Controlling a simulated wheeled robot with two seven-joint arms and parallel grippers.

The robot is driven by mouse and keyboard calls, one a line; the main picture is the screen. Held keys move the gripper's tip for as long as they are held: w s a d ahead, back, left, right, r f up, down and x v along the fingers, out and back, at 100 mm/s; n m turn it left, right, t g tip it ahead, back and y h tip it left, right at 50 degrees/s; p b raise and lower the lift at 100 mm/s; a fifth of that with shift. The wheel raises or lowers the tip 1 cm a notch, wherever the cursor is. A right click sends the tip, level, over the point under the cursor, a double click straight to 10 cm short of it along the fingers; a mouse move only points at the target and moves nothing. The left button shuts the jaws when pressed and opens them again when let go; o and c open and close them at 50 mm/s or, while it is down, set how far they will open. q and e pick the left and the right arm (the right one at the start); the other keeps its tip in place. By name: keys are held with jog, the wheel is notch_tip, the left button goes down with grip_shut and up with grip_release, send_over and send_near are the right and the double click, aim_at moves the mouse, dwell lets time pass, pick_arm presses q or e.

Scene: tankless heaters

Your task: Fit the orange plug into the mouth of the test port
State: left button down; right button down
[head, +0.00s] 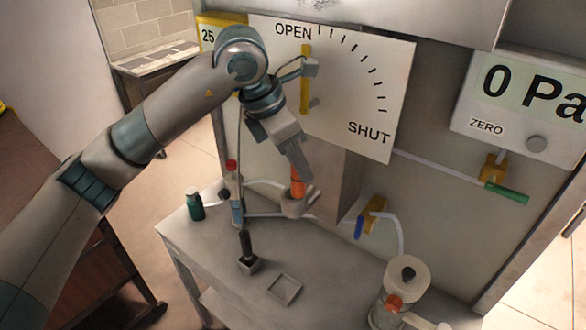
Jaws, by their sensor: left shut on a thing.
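My left gripper (298,168) comes down from the upper left and is shut on the orange plug (298,188), its fingers pointing down. The plug hangs roughly upright below the fingertips. Its lower end is at a pale cup-like fitting (296,208), which looks like the test port, on a pipe above the bench. The plug overlaps the port's mouth in the head view. I cannot tell whether its tip is inside the mouth or just above it. My right gripper is not in view.
A grey bench (205,238) holds a green bottle (194,204), a dark-handled tool in a stand (247,262), a small square tray (285,289) and a white cylinder (408,272). A dial board (350,85) stands close behind my arm. A pressure display (520,105) hangs right.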

aim_at(293, 180)
pick_arm(q)
jog(key=shift+w+a+f, duration=0.5)
jog(key=shift+w, duration=0.1)
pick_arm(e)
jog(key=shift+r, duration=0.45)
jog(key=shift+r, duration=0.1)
